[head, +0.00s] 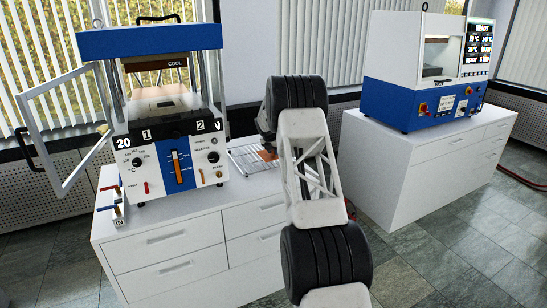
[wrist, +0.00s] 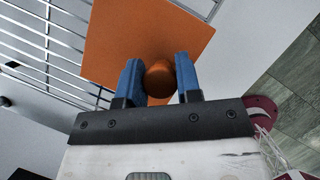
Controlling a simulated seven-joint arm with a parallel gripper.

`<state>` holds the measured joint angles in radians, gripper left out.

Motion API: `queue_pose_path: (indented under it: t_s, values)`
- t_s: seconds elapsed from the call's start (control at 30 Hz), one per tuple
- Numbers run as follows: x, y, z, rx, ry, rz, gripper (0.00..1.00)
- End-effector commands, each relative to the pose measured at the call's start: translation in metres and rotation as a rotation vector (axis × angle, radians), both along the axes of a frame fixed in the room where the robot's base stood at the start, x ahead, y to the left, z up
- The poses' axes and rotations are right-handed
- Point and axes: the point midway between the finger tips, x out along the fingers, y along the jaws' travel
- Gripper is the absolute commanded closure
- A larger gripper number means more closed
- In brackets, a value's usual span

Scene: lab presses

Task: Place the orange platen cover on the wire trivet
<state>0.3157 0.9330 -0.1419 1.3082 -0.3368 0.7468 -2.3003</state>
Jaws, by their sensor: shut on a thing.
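The orange platen cover (wrist: 130,35) is a flat square plate with a round orange knob (wrist: 160,78). In the wrist view my gripper (wrist: 158,60) has its two blue fingers on either side of the knob and is shut on it. The wire trivet (wrist: 45,50) shows as metal bars at the left and top of the wrist view, and the cover overlaps part of it. In the head view, part of the trivet (head: 245,158) lies on the white cabinet top, with a bit of the orange cover (head: 267,154) beside my arm. Whether cover and trivet touch cannot be told.
A blue and white press (head: 165,140) with an open side door (head: 55,130) stands left of the trivet. The white cabinet (head: 180,245) carries both. A second machine (head: 425,75) stands on another cabinet (head: 410,170) at right. A dark red item (wrist: 262,108) shows beside the gripper.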

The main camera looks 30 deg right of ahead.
Motion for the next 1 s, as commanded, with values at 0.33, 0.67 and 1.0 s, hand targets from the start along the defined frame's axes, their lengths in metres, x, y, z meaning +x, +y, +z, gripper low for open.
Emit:
queue_pose_path:
  t_s: [0.33,0.67,1.0]
  values:
    - [0.005,-0.002,-0.019,0.001,0.002,0.001,0.96]
    - [0.006,-0.002,-0.035,0.000,-0.001,0.000,0.96]
    - [0.006,-0.002,-0.038,-0.001,-0.001,0.000,0.96]
